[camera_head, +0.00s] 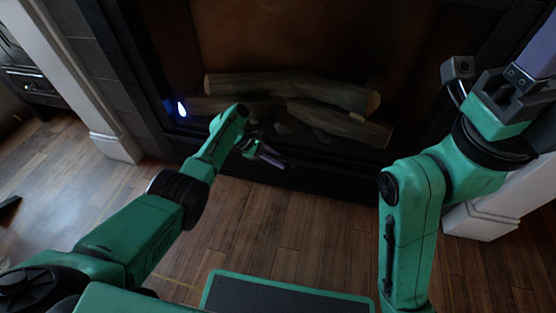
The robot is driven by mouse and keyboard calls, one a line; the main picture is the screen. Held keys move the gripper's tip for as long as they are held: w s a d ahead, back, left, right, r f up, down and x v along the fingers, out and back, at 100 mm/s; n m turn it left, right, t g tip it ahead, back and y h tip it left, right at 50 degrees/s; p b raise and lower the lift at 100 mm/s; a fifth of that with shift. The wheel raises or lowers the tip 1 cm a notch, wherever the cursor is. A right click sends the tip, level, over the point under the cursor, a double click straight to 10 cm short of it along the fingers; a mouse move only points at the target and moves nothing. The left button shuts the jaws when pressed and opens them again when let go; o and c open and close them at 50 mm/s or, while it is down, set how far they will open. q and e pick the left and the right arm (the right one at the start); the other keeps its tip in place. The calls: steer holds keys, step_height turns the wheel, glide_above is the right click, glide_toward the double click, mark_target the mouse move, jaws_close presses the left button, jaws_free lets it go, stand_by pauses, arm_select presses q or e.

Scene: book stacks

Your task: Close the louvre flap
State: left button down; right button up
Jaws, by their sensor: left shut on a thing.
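My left gripper (270,155) is small and dark in the head view, at the dark lower front strip (330,190) of a fireplace. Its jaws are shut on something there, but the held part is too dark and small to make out. I cannot clearly tell a louvre flap apart from this strip, nor see how far it stands open. My green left forearm hides part of the strip's left end. My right gripper (500,95) is at the upper right, beside the fireplace's right side. It is partly cut off by the frame, and its jaw opening is unclear.
Several logs (300,90) lie in the fireplace behind my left gripper. A small blue-white light (182,108) glows at its left. Pale pillars stand at the left (110,145) and right (480,222). The wooden floor (260,235) in front is mostly clear.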

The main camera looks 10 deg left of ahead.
arm_select(q)
steer(key=shift+w+d+r+t, duration=0.15)
steer(key=shift+w+r+t, duration=0.2)
steer(key=shift+w, duration=0.2)
steer(key=shift+w+d+r+t, duration=0.15)
steer(key=shift+w+r+t, duration=0.15)
steer(key=shift+w, duration=0.25)
steer(key=c, duration=1.2)
jaws_free()
steer(key=shift+o, duration=0.2)
steer(key=a+r+g+p, duration=0.1)
steer(key=a+r+p, duration=0.1)
steer(key=a+r, duration=0.8)
steer(key=shift+s+a+r+p, duration=0.2)
steer(key=shift+s+a+p, duration=0.1)
steer(key=shift+a, duration=0.85)
